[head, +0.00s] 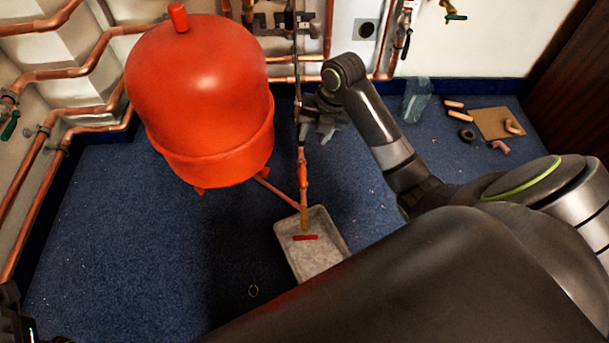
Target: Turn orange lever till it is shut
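My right gripper (324,122) is beside a vertical copper pipe, just right of the big red tank. It is small and dark here, and its fingers blur together, so I cannot tell whether they are open or touching anything. A narrow orange part (303,178) shows on the pipe just below the gripper. I cannot tell whether it is the orange lever or a fitting. A red bar-shaped handle (305,237) sits lower, at the pipe's bottom end above a grey tray. My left gripper is not clearly visible; only a dark part shows at the bottom left corner.
The red tank (205,85) stands left of the pipe. The grey tray (335,235) lies on the blue carpet. Copper pipes (70,72) run along the left wall. A clear container (416,100) and cardboard (490,122) with copper pieces lie right. Carpet at left is mostly clear.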

